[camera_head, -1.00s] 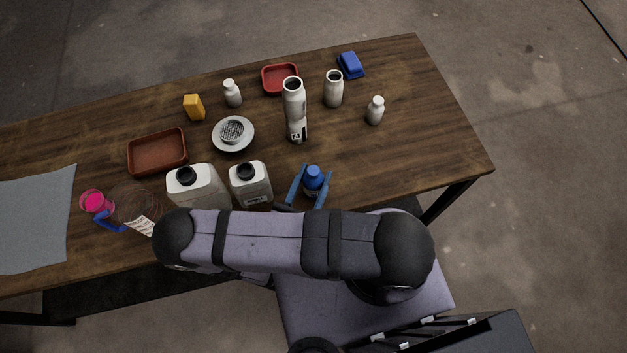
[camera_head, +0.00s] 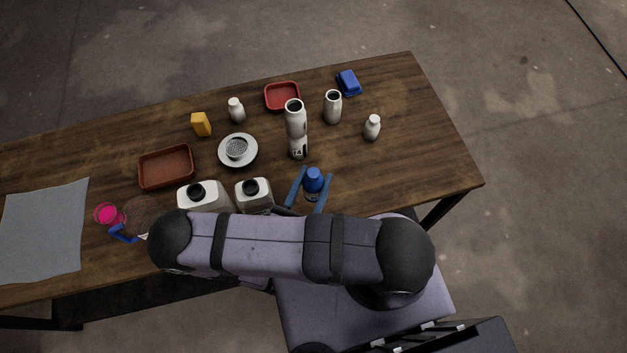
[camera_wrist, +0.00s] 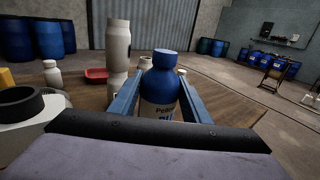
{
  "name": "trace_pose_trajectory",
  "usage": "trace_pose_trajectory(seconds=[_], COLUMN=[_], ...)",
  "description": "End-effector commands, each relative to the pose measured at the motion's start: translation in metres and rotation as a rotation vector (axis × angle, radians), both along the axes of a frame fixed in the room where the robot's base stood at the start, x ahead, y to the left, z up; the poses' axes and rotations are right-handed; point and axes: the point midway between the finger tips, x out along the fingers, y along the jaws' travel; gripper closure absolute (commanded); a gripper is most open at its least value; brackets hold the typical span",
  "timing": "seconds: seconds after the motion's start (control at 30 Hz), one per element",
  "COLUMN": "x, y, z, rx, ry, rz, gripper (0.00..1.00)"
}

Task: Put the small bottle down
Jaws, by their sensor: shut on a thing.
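The small bottle (camera_head: 313,182) has a blue cap and a label band around a dark blue and white body. My gripper (camera_head: 311,186) is shut on it, with one blue finger on each side. In the wrist view the bottle (camera_wrist: 161,88) stands upright between the two fingers (camera_wrist: 160,98), its cap above them. The bottle is over the front part of the wooden table (camera_head: 415,165). Its base is hidden, so I cannot tell whether it touches the table.
A tall white bottle (camera_head: 296,128) stands just behind my gripper. Two white jugs (camera_head: 255,197) (camera_head: 204,199) stand to its left. A small white bottle (camera_head: 372,127) and a grey-white jar (camera_head: 332,107) stand farther back. The table's right end is clear.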

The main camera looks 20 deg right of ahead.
Motion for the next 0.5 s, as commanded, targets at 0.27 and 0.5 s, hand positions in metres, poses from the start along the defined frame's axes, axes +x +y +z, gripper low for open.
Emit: trace_pose_trajectory(seconds=[0.27,0.5], x=[0.000,0.006], y=[0.000,0.010], z=[0.024,0.028], rx=[-0.002,0.000], ry=[-0.001,-0.001], rz=[0.000,0.032], gripper=[0.87,0.87])
